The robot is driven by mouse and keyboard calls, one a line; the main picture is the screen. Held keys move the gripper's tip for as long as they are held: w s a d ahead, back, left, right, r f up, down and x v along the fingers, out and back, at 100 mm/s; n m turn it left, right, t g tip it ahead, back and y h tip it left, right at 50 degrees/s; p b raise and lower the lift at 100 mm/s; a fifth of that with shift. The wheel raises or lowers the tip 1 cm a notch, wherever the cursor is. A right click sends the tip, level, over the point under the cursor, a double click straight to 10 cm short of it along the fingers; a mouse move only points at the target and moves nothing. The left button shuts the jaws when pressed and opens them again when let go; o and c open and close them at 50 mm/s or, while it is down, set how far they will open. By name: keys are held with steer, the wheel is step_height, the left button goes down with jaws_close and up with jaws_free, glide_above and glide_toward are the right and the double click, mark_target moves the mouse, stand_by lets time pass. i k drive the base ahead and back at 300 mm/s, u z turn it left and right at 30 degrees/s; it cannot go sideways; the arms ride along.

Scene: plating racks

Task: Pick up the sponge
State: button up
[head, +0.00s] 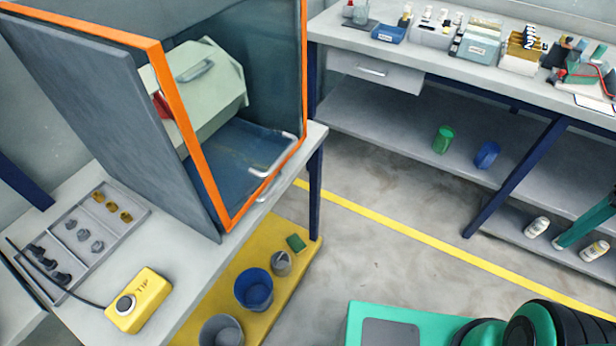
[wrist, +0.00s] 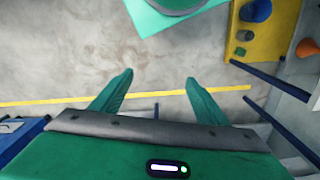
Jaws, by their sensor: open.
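A small green block, which looks like the sponge (head: 296,243), lies on the low yellow shelf (head: 222,297) in the head view. It is near the shelf's far right end, beside a grey tin (head: 281,263). In the wrist view my gripper (wrist: 160,78) has its two green fingers spread apart, with nothing between them and bare floor beyond. The yellow shelf (wrist: 234,45) shows at the wrist view's upper right, away from the fingers.
A blue bucket (head: 254,289) and a grey bucket (head: 221,331) stand on the same shelf. The grey worktop (head: 316,135) and an orange-framed cabinet (head: 190,125) overhang it. A blue table leg (head: 316,197) stands near the sponge. Open floor (head: 375,225) lies to the right.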

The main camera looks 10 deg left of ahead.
mark_target(298, 245)
steer(key=k, duration=1)
steer(key=z, duration=0.55)
steer(key=i, duration=1.2)
steer(key=u, duration=1.7)
